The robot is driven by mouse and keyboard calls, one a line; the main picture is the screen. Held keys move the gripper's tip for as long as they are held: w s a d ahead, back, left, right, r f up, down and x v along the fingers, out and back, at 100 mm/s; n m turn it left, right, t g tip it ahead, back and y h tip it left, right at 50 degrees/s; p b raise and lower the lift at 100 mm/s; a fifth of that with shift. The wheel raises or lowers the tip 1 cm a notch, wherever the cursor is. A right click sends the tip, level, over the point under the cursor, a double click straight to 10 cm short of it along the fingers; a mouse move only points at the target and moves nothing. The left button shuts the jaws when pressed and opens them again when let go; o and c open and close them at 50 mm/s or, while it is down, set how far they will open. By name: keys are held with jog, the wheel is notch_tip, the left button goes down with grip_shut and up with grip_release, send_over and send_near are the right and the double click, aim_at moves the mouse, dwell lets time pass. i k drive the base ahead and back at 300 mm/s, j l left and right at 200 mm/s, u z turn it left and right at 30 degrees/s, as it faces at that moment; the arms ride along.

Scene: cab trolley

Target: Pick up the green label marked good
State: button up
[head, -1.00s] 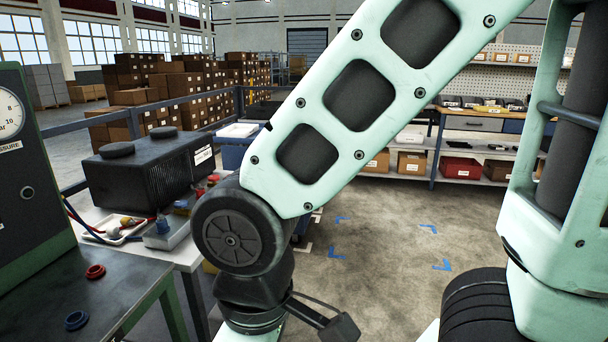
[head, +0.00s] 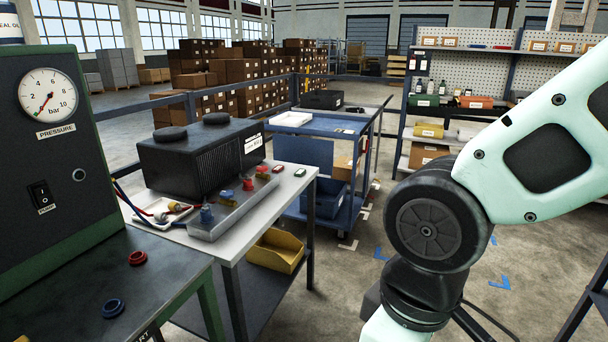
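A small green tag (head: 300,172), likely the green label, lies on the white-topped table (head: 262,215) near its far right corner. Its lettering is too small to read. A similar small red tag (head: 278,169) lies just left of it. My arm crosses the right side of the head view, well to the right of the tags. My gripper is not in view.
A black box unit (head: 200,158) and a grey tray of coloured fittings (head: 240,205) share the table. A blue trolley (head: 335,125) stands behind it. A dark bench with a pressure gauge panel (head: 45,140) stands at left. Floor is clear between table and my arm.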

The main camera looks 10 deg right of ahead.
aim_at(301, 172)
jog(key=u, duration=1.6)
jog(key=z, duration=1.6)
jog(key=i+l+u, duration=0.25)
jog(key=i+l, duration=2.45)
